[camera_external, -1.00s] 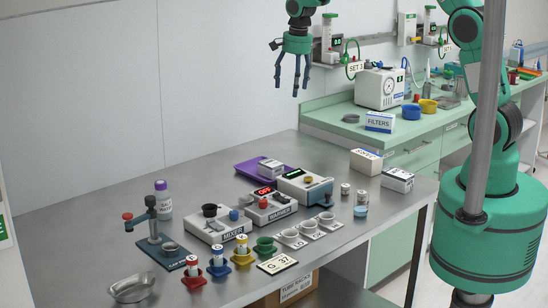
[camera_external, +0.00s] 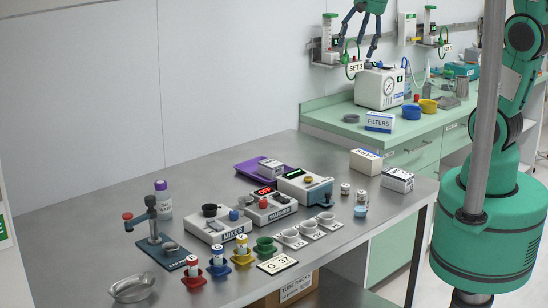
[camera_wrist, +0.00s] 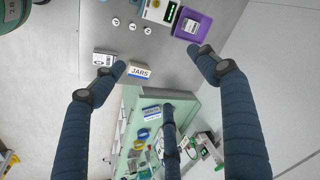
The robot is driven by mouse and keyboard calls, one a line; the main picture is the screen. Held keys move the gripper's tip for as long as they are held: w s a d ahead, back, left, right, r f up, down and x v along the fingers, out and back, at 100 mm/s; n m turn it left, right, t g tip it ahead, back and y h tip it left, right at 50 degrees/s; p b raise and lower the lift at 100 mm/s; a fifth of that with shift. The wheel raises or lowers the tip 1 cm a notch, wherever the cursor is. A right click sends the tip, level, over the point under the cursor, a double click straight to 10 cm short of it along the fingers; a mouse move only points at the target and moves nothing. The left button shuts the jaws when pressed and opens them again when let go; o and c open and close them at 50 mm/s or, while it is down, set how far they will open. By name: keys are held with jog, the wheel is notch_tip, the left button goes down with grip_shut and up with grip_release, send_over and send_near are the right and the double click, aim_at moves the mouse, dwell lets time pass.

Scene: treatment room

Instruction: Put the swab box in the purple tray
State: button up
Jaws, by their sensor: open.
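The purple tray (camera_external: 243,167) lies at the back of the steel table, and it also shows at the top of the wrist view (camera_wrist: 181,33). A small white-and-grey box (camera_external: 271,169) sits inside it; its label (camera_wrist: 192,25) is too small to read, so I cannot tell if it is the swab box. Another white-and-dark box (camera_external: 397,180) stands near the table's right end, its label also unreadable. My gripper (camera_external: 359,42) is open and empty, high above the area behind the table's right end, apart from tray and boxes. In the wrist view its fingers (camera_wrist: 164,62) are spread.
A JARS box (camera_wrist: 139,72) stands at the table's right end. A device with a green display (camera_external: 305,184) stands right in front of the tray. A green counter (camera_external: 335,119) holds a FILTERS box (camera_external: 380,122).

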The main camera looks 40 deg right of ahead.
jog(key=s+d+n+t, duration=0.1)
jog(key=s+n, duration=0.4)
jog(key=s, duration=1.5)
jog(key=shift+d+f+n+t, duration=0.25)
jog(key=shift+d+n+t, duration=0.05)
jog(key=shift+n+t, duration=0.1)
jog(key=shift+s, duration=0.1)
notch_tip(320, 180, down, 5)
jog(key=b, duration=0.5)
